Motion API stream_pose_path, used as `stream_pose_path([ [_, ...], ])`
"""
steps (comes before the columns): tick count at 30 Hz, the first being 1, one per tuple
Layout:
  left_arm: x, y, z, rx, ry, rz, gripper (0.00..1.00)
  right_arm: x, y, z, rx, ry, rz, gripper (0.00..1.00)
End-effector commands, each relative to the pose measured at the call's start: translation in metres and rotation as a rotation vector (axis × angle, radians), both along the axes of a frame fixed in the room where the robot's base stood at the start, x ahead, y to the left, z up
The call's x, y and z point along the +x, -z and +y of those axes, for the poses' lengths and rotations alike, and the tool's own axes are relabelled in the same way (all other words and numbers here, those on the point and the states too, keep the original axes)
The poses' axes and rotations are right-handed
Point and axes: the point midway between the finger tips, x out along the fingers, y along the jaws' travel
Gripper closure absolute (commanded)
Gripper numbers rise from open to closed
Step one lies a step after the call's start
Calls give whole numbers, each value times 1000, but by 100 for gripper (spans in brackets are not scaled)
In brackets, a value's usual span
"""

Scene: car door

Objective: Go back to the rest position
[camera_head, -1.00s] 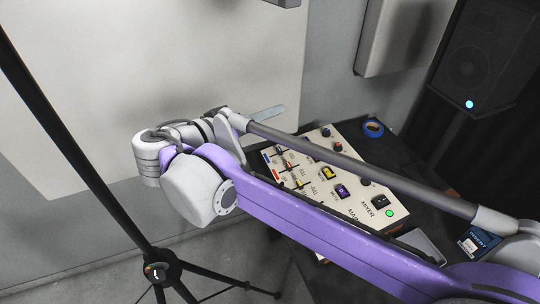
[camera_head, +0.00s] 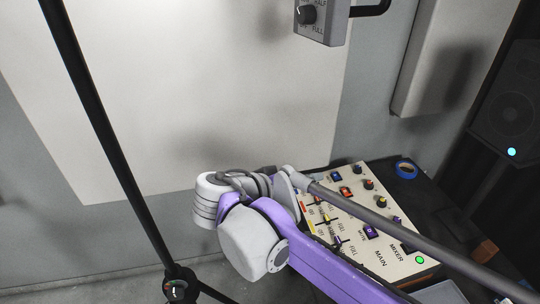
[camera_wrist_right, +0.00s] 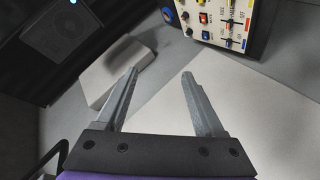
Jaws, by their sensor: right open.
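My right gripper (camera_wrist_right: 160,88) is open and empty in the right wrist view, its two grey fingers apart with nothing between them. In the head view my purple and grey right arm comes in from the lower right and hides part of the mixer; its fingers are hidden there. The cream mixer panel (camera_head: 381,236) lies on a dark table, with coloured knobs, sliders and a green light. It also shows at the top of the right wrist view (camera_wrist_right: 217,22). My left gripper is not in view.
A black stand (camera_head: 107,137) rises at the left. A grey switch box (camera_head: 321,20) is on the wall at the top. A blue tape roll (camera_head: 405,169) lies on the dark table. A speaker (camera_head: 508,112) stands at the right. A pale panel (camera_head: 430,65) hangs on the wall.

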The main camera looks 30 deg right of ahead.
Motion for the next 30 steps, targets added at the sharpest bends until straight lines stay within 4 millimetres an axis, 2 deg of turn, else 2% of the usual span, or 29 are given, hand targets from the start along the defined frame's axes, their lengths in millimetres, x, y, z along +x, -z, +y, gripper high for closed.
stream_pose_path([
  [5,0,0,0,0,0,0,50,0,1,0,2,-1,1,30],
  [8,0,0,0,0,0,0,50,-5,14,1,44,-21,30,30],
  [11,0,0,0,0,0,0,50,-18,54,7,169,-91,103,30],
  [13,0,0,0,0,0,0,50,-31,93,18,299,-175,160,30],
  [15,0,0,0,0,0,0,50,-44,133,36,440,-279,198,30],
  [19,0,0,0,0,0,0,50,-62,189,76,660,-477,192,30],
  [21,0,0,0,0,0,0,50,-68,208,95,743,-567,160,30],
  [24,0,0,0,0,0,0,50,-72,223,115,820,-660,109,30],
  [30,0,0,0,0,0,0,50,-74,231,130,868,-732,57,30],
])
